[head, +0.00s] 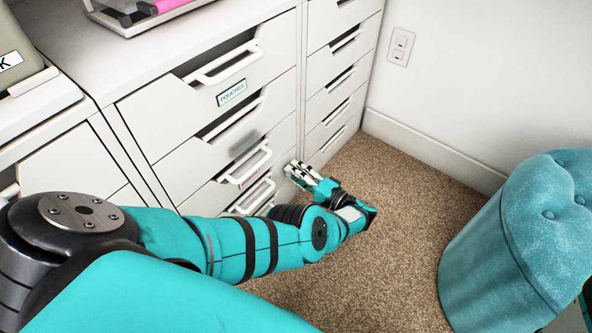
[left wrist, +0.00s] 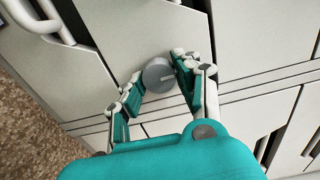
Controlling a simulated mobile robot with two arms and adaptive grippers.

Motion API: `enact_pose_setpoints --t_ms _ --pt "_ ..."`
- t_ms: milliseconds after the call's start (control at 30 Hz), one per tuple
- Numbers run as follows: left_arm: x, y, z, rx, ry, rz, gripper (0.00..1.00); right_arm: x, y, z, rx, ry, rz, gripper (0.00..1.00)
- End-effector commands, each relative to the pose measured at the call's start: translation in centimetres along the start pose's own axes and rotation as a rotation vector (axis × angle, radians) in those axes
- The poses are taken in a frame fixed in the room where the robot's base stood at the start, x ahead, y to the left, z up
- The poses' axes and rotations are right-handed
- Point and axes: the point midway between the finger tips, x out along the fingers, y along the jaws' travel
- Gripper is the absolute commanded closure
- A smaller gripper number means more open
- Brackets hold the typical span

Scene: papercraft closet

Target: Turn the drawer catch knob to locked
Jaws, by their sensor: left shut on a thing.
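The drawer catch knob (left wrist: 158,75) is a round grey disc on a white drawer front, seen in the left wrist view. A short pale line marks its face, pointing toward the right finger. My left gripper (left wrist: 157,84) is shut on the knob, with one teal finger on each side of its rim. In the head view my left gripper (head: 300,174) reaches the lower right of the drawer cabinet (head: 205,97). The knob is hidden there behind the fingers. I cannot read any locked or unlocked label. My right gripper is not in view.
Drawers with white bar handles (head: 228,62) are stacked to the left of the gripper; one carries a "POUCHES" label (head: 231,92). A teal tufted stool (head: 510,235) stands at the right. Brown carpet (head: 385,215) lies clear between stool and cabinet.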

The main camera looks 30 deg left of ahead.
Motion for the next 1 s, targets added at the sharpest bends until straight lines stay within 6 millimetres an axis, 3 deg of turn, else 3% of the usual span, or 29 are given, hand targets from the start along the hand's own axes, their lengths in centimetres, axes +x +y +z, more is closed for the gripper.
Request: enact_pose_setpoints --t_ms 133,167,333,800,1000 --pt "0.06 -0.03 -0.10 -0.002 0.002 0.000 1.00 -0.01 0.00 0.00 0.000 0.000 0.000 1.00" --pt "0.06 -0.03 -0.10 -0.002 0.002 0.000 0.66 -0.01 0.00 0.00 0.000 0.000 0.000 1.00" --pt "0.05 -0.03 -0.07 -0.002 0.001 0.000 0.44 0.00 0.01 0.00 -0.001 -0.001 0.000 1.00" --pt "0.01 -0.02 -0.02 -0.012 0.001 0.000 0.44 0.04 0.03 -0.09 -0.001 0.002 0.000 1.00" --pt "0.00 -0.09 -0.02 -0.168 0.001 -0.001 0.44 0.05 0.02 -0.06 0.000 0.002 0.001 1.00"
